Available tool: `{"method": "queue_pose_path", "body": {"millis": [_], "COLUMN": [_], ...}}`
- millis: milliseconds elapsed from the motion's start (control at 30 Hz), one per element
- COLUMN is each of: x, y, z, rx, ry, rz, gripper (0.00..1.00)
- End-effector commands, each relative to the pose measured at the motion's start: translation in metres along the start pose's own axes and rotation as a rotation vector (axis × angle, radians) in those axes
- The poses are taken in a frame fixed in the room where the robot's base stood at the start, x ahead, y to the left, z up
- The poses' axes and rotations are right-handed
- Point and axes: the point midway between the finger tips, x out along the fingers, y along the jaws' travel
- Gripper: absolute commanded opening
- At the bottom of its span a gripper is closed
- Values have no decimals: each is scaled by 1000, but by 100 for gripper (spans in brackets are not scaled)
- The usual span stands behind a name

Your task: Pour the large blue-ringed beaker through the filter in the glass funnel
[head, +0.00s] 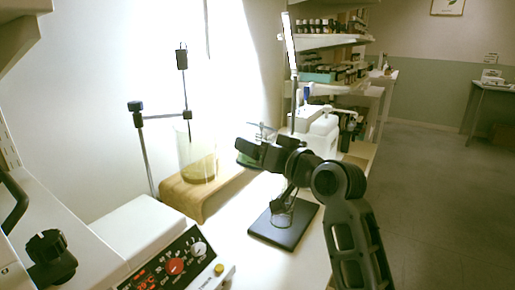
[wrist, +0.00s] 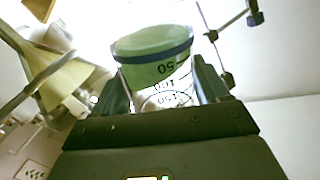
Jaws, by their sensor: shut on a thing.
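My gripper (head: 246,146) is shut on a clear beaker (head: 244,160) with green liquid, held in the air right of the wooden stand. In the wrist view the beaker (wrist: 155,58) sits between both fingers (wrist: 158,75). It has a blue ring and printed volume marks that appear upside down, with the green liquid at the blue-ringed end. A pale yellowish cone (wrist: 58,85), apparently the funnel with its filter, shows at the left of the wrist view, apart from the beaker. In the head view my arm hides the funnel. A glass vessel outline (head: 283,212) shows below my arm.
A large glass vessel with yellowish liquid (head: 198,165) stands on a wooden stand (head: 185,197) beneath a clamp rod (head: 183,85). A black base plate (head: 270,235) lies below my arm. A white device with knobs (head: 145,240) fills the front left. White equipment (head: 318,130) stands behind.

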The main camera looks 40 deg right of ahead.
Motion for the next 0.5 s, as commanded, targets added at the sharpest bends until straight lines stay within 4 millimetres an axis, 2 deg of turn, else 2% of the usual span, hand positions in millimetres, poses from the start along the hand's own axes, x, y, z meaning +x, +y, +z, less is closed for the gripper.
{"method": "queue_pose_path", "body": {"millis": [500], "x": [0], "y": [0], "z": [-16], "rx": [81], "ry": [-9], "rz": [-1], "gripper": [36]}}
